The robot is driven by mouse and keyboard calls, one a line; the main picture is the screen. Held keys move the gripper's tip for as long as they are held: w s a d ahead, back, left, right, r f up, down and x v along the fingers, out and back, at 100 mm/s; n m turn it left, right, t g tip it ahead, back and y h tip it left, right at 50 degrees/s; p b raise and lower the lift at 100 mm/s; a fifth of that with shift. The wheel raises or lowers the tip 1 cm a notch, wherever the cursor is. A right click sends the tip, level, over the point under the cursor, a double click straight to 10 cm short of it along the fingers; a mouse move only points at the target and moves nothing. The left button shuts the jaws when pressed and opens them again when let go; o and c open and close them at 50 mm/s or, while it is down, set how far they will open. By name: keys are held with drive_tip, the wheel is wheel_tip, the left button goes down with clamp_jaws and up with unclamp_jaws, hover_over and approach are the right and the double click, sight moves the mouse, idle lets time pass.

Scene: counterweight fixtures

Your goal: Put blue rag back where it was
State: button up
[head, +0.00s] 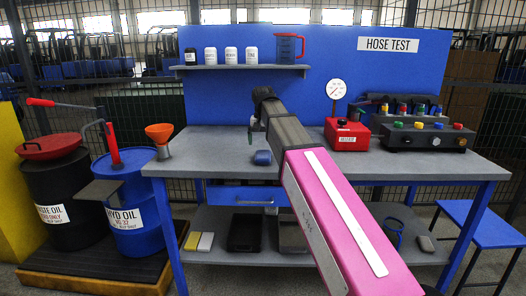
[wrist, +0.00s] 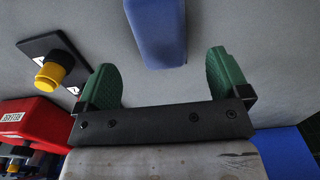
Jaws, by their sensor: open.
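The blue rag (head: 262,157) is a small blue roll or folded bundle on the grey bench top, left of my arm in the head view. In the wrist view the blue rag (wrist: 157,30) lies beyond the fingertips, cut off by the top edge. My gripper (wrist: 166,78) is open, with its two green fingers spread apart and nothing between them. In the head view my gripper (head: 252,132) hangs above and slightly behind the rag, small and partly hidden by my arm.
A red gauge box (head: 347,134) and a control box with coloured knobs (head: 425,136) stand at the bench's right. A yellow knob on a black plate (wrist: 50,77) lies near the gripper. An orange funnel (head: 159,133) stands at the left. A shelf (head: 240,69) holds containers.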

sight(263, 154)
drive_tip(key=shift+r, duration=2.7)
drive_tip(key=shift+c, duration=0.2)
